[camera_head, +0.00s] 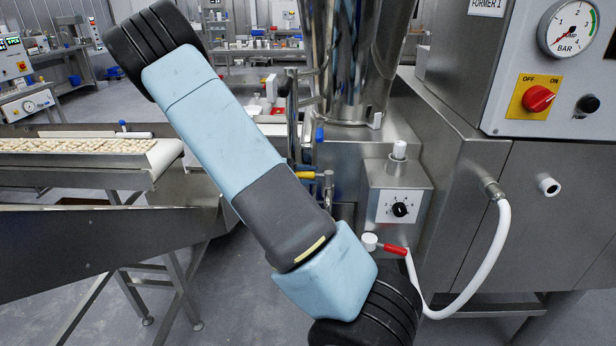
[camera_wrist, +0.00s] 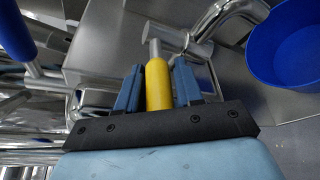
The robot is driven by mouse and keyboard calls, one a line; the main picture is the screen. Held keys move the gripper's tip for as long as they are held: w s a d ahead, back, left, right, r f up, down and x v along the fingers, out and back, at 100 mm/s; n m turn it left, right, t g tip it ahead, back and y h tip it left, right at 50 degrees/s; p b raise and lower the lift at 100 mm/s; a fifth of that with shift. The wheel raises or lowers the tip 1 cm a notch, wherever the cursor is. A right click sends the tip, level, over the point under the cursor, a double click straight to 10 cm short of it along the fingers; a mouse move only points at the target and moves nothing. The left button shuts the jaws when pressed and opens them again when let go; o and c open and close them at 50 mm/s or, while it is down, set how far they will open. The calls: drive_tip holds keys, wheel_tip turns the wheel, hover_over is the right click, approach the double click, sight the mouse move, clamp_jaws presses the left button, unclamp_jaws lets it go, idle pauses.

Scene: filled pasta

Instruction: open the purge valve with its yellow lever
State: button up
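The yellow lever (camera_wrist: 158,85) lies between the two blue fingers of my gripper (camera_wrist: 157,88) in the wrist view, with a narrow gap seeming to show on each side. Its far end joins a steel stem and the metal valve pipework (camera_wrist: 180,42). In the head view the yellow lever (camera_head: 305,175) shows only in part, just right of my arm. The fingers look open around the lever; contact is hard to judge.
In the wrist view a blue round container (camera_wrist: 285,45) is at upper right, and a blue-ended handle (camera_wrist: 15,35) at left. In the head view a red lever (camera_head: 395,249), a dial box (camera_head: 398,207) and a white hose (camera_head: 490,262) are at right; a pasta conveyor (camera_head: 165,155) is at left.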

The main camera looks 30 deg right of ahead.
clamp_jaws()
idle(0.4)
drive_tip(key=shift+a, duration=0.1)
